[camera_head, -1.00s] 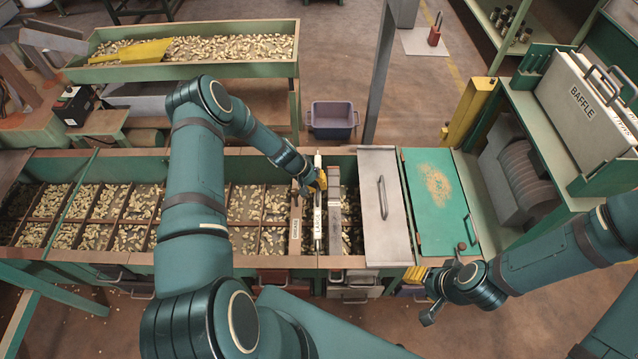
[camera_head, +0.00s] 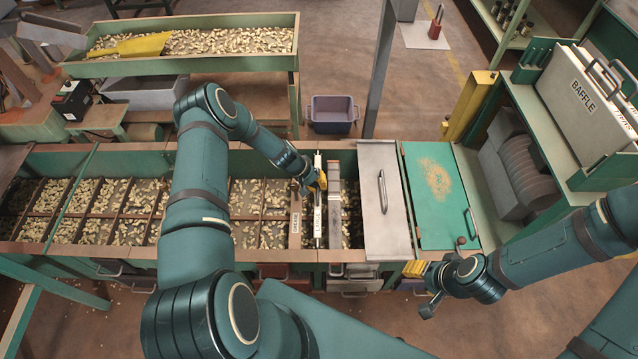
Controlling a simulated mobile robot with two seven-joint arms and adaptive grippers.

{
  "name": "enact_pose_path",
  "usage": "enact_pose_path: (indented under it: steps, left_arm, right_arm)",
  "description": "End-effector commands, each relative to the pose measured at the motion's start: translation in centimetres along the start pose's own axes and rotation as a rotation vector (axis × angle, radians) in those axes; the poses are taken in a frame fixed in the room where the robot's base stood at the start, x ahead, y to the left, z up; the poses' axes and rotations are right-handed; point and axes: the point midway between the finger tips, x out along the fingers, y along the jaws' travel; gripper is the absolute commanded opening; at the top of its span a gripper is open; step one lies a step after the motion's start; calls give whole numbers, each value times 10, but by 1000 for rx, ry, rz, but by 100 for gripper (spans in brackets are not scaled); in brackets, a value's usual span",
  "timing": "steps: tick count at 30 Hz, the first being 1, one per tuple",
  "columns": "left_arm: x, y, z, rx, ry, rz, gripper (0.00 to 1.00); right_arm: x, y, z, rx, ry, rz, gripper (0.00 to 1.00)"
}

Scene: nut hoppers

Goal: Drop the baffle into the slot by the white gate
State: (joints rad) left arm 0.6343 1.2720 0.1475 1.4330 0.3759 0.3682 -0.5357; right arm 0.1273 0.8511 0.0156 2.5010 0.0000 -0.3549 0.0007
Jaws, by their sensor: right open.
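A pale panel labelled BAFFLE (camera_head: 574,98) stands upright in the rack at the right, with a dark loop handle on top. The white gate (camera_head: 318,222) is a narrow upright strip across the long nut trough. My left gripper (camera_head: 314,183) is at the gate's upper part, beside a yellow piece there; its fingers are too small and covered to tell if they are closed on it. My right gripper (camera_head: 430,297) is open and empty, in front of the trough's front edge, well away from the rack. The slot beside the gate is narrow and dark, partly hidden by my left gripper.
A tan labelled divider (camera_head: 295,222) stands left of the gate and a grey block (camera_head: 334,205) right of it. A grey lid (camera_head: 383,205) and a green lid (camera_head: 437,200) cover the trough's right end. A second tray (camera_head: 190,66) of nuts is behind.

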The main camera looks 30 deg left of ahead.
Motion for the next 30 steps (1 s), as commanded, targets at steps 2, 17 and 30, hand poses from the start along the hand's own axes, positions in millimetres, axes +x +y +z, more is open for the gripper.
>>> enact_pose_path:
  steps: [2, 17, 30]
  left_arm:
    - [2, -1, -1, 0, 1, 1, 0]
    - [13, -8, -1, 0, 1, 1, 0]
    - [13, -8, 0, 0, 1, 1, 39]
  right_arm:
    - [0, 0, 0, 0, 0, 0, 47]
    - [0, 0, 0, 0, 0, 0, 47]
    - [0, 0, 0, 0, 0, 0, 47]
